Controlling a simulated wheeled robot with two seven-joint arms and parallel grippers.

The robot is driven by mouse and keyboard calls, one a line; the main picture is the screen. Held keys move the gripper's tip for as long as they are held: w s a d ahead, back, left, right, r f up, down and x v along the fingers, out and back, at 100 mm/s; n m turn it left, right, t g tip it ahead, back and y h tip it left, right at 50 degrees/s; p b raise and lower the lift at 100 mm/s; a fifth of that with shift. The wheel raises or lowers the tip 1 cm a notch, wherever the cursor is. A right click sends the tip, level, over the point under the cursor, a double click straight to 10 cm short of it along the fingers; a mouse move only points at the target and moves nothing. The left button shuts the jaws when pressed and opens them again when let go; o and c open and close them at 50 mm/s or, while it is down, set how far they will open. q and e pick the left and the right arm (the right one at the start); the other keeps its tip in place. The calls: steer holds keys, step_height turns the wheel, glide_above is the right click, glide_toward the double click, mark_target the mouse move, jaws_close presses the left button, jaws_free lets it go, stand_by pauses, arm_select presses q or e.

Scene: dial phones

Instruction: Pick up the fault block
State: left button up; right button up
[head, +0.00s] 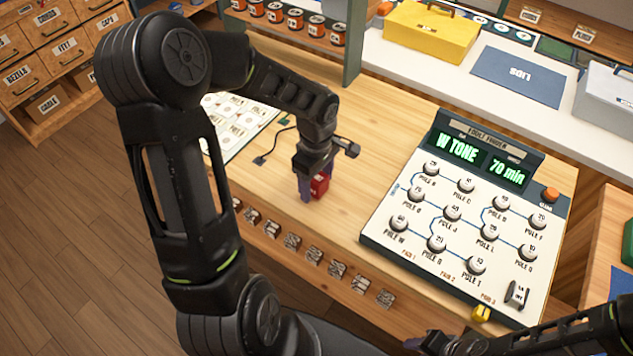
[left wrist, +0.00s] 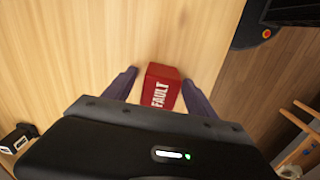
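The fault block (head: 320,186) is a small red block on the wooden workbench, partly hidden by my left gripper in the head view. In the left wrist view the red block (left wrist: 161,88) shows the word "FAULT" in white. My left gripper (head: 319,189) points down over it. In the left wrist view its two purple fingers (left wrist: 158,88) are apart, one on each side of the block, with a small gap visible at each side. My right gripper (head: 428,344) is at the bottom edge of the head view, partly cut off, and its fingers are unclear.
The fault finder panel (head: 462,211) with white knobs and a green display stands to the right. A sheet of cards (head: 240,122) lies to the left of the block. Several metal letter blocks (head: 314,256) line the front edge.

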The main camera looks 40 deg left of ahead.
mark_target(317, 176)
arm_select(q)
jaws_close()
stand_by(0.5)
steer(key=shift+r, duration=0.1)
step_height(317, 176, up, 10)
steer(key=shift+f+b, duration=0.1)
steer(key=shift+b, duration=0.4)
stand_by(0.5)
